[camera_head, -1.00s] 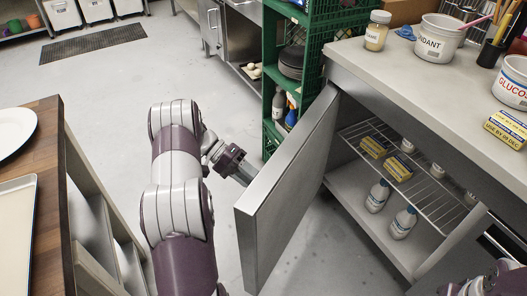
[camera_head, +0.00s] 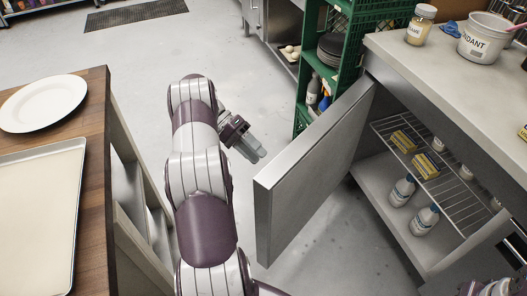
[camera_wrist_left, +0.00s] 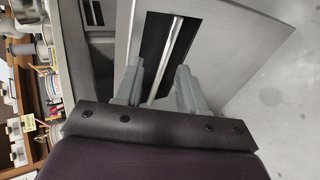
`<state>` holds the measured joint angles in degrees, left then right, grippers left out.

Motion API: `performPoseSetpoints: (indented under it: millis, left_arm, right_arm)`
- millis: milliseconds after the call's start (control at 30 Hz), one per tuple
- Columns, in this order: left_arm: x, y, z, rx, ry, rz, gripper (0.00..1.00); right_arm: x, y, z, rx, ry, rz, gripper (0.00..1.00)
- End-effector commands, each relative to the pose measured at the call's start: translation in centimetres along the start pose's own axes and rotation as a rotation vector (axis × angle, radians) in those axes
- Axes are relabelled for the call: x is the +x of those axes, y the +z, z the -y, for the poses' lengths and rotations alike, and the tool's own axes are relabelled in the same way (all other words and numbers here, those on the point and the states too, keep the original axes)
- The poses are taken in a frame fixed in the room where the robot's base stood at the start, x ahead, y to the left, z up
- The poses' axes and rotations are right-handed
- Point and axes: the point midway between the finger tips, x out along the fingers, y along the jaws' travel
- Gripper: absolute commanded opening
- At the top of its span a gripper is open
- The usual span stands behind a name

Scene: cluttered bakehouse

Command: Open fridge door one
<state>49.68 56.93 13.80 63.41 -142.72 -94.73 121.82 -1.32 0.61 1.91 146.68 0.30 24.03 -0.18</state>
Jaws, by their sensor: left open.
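The fridge door (camera_head: 312,172) is a grey metal door under the counter, standing wide open. The shelves inside show. My left gripper (camera_head: 253,152) is open and empty just outside the door, near its free edge, with a small gap seen in the head view. In the left wrist view the open fingers (camera_wrist_left: 158,84) point at the door's outer face (camera_wrist_left: 235,35). A metal bar handle (camera_wrist_left: 168,50) over a dark recess lies between them in the picture, not gripped. In the head view the handle is hidden behind the door. My right gripper's jaws are not seen.
The fridge interior holds bottles (camera_head: 424,220) and yellow packs (camera_head: 425,166) on a wire shelf (camera_head: 455,200) and the floor below it. A green crate rack (camera_head: 312,70) stands behind the door. A wooden table (camera_head: 95,150) is at left. Open floor (camera_head: 150,60) lies between.

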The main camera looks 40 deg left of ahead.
Motion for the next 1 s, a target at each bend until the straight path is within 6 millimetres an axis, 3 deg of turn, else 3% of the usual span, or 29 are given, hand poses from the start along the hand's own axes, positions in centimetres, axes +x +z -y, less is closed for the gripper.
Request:
performPoseSetpoints:
  millis: [633,1000]
  left_arm:
    - [-5.2,1.9,2.2,-0.002,0.001,0.001,0.4]
    - [-5.6,2.1,2.3,-0.003,0.001,0.002,0.4]
  right_arm:
    - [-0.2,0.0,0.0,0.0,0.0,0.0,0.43]
    - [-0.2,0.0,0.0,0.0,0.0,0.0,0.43]
